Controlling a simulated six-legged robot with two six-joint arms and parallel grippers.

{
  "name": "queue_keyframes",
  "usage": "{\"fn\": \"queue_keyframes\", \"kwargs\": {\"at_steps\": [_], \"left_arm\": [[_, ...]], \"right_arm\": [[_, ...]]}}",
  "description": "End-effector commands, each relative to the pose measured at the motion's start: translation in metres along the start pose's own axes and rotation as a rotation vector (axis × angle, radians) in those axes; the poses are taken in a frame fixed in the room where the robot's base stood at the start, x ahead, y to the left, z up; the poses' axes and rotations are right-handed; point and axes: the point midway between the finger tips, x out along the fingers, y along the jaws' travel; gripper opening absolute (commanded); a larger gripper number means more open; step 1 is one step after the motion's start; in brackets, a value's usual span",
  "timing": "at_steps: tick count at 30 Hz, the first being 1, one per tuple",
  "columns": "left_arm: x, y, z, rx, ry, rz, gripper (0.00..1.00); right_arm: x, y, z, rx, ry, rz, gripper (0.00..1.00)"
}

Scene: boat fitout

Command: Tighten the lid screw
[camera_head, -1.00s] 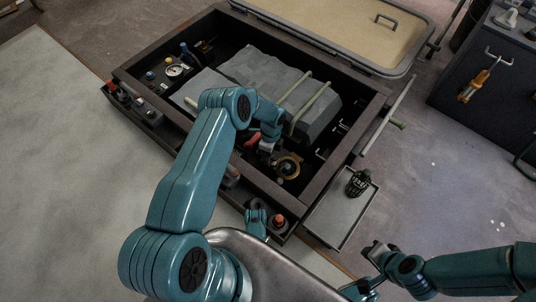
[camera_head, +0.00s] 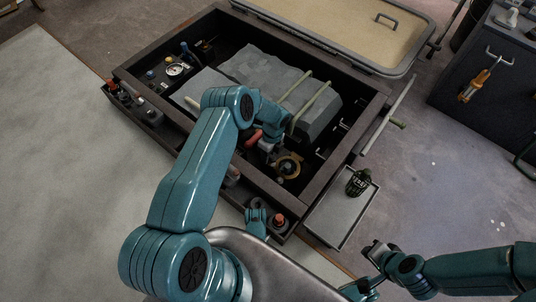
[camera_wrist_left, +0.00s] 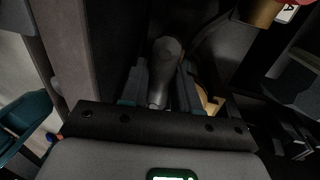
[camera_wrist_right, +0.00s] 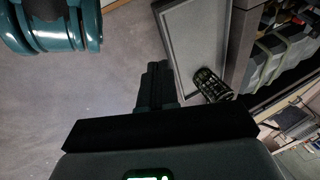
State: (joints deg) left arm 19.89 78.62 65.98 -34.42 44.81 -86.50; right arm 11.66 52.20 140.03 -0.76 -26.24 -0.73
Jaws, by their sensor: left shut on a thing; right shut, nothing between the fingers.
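My left gripper (camera_head: 266,146) reaches down into the dark open box, just left of a brass-coloured ring (camera_head: 288,167) with a grey centre. In the left wrist view, the fingers of my left gripper (camera_wrist_left: 161,85) are shut on a grey, round-ended piece (camera_wrist_left: 164,55). I cannot tell for certain that this piece is the lid screw; its lower end is hidden. Part of something tan (camera_wrist_left: 208,101) shows beside the right finger. My right gripper (camera_head: 376,250) is low, outside the box and clear of it. In the right wrist view, its fingers (camera_wrist_right: 156,85) are shut and empty.
A grey tray (camera_head: 322,218) beside the box holds a dark cylinder with white lettering (camera_head: 358,183). A large grey block (camera_head: 265,75) with pale green straps fills much of the box (camera_head: 352,125). A tan panel (camera_head: 345,30) lies behind. The floor at right is largely clear.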

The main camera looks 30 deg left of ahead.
Motion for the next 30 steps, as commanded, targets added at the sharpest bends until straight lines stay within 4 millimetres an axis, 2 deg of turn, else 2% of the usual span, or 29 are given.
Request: {"fn": "queue_keyframes", "kwargs": {"at_steps": [2,3,5,13,17,20,30], "left_arm": [[-0.001,-0.001,0.000,0.003,-0.002,-0.004,0.00],[-0.001,-0.001,0.000,0.003,-0.002,-0.004,0.34],[-0.001,-0.001,0.000,0.003,-0.002,-0.003,0.49],[-0.001,-0.001,0.000,0.001,-0.001,-0.002,0.49],[-0.012,0.000,0.000,0.001,-0.001,-0.003,0.49],[-0.033,0.000,0.000,0.001,-0.002,-0.003,0.49],[-0.123,0.000,0.000,0.001,-0.002,-0.005,0.49]], "right_arm": [[0.000,0.000,0.000,0.000,0.000,0.000,0.00],[0.000,0.000,0.000,0.000,0.000,0.000,0.00],[0.000,0.000,0.000,0.000,0.000,0.000,0.00],[0.000,0.000,0.000,0.000,0.000,0.000,0.00],[-0.006,-0.002,0.001,0.002,-0.008,0.000,0.00],[-0.016,-0.005,0.005,0.005,-0.025,0.001,0.00],[-0.052,-0.017,0.025,0.025,-0.112,0.004,0.00]]}}
